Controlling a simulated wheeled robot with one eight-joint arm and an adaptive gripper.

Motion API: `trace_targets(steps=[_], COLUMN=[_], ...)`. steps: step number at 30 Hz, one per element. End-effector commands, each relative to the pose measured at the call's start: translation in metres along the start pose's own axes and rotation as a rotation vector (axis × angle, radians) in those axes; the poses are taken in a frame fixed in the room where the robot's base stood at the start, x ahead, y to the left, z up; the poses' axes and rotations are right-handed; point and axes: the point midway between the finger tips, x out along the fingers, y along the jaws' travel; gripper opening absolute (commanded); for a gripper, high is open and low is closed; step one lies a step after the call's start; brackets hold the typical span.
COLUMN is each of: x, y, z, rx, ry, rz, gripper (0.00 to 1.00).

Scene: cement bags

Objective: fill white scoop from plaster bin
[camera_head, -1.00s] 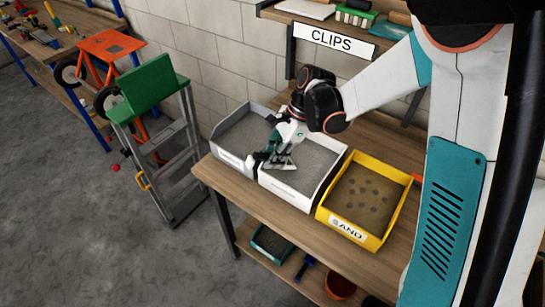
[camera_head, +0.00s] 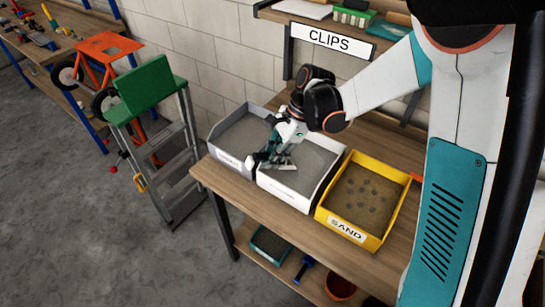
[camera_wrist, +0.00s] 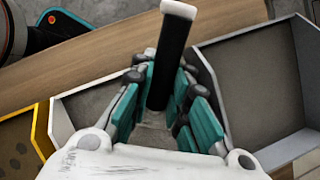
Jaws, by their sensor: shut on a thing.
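My gripper (camera_head: 272,151) is over the left part of the white bin (camera_head: 310,197) in the head view, low near its grey fill. In the wrist view my gripper (camera_wrist: 165,92) has its teal fingers closed around the black handle of the white scoop (camera_wrist: 172,55); the handle has a white end. The scoop's head is mostly hidden behind the fingers, and I cannot tell whether it holds any powder. The white bin's label is too small to read. I cannot tell whether the scoop touches the fill.
A grey bin (camera_head: 228,161) with grey fill adjoins the white bin on the left. A yellow bin (camera_head: 372,239) labelled SAND stands to the right. All rest on a wooden bench (camera_head: 270,205) against a block wall. A stepladder (camera_head: 172,165) stands left of the bench.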

Motion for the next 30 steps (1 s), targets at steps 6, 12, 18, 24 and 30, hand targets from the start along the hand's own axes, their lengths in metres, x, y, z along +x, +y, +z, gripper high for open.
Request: trace_targets(steps=[6, 12, 18, 24, 30], x=[-0.0005, -0.0013, -0.0014, -0.0018, -0.0024], y=[0.0, 0.0, 0.0, 0.0, 0.0], z=[-0.0027, -0.0031, -0.0033, -0.0057, -0.0058], rx=[0.001, 0.001, 0.0, 0.001, 0.001], ry=[0.001, 0.001, 0.0, 0.0, 0.0], rz=[0.0, 0.0, 0.0, 0.0, 0.0], gripper=[0.0, 0.0, 0.0, 0.0, 0.0])
